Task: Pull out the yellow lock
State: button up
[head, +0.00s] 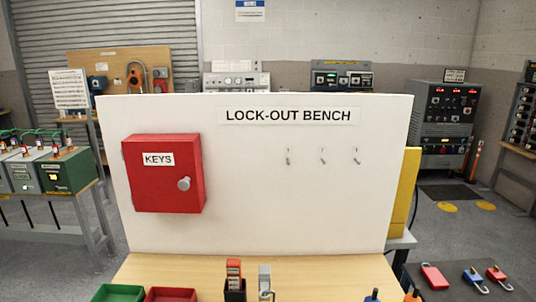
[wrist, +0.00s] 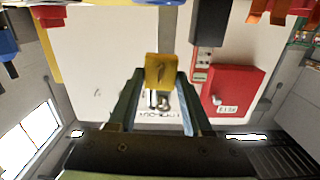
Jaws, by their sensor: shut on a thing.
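The yellow lock (wrist: 160,70) shows in the wrist view as a yellow block with a dark mark on its face. My gripper (wrist: 160,76) is shut on it, one finger on each side. Thin metal parts show just below the lock in the picture; I cannot tell how much of them is its shackle. The white board lies behind it. In the head view neither my gripper nor the yellow lock can be made out.
The white lock-out board (head: 270,190) stands at the back of the wooden bench (head: 330,275), with a red key box (head: 165,173) and small hooks. A black holder (head: 235,291), a grey lock (head: 265,276), green tray (head: 118,293) and red tray (head: 171,294) sit in front.

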grip_shut()
jog(key=shift+o, duration=2.2)
grip_release()
grip_shut()
jog(key=shift+r+p, duration=1.35)
jog(key=shift+r, duration=0.1)
jog(key=shift+d+f+b, duration=0.15)
jog(key=shift+d+b, duration=0.1)
jog(key=shift+b, duration=0.45)
jog(key=shift+d+b, duration=0.75)
jog(key=shift+b, duration=1.25)
jog(key=shift+d+b, duration=0.4)
jog(key=shift+b, duration=0.1)
jog(key=shift+d+b, duration=0.6)
jog(key=shift+b, duration=0.2)
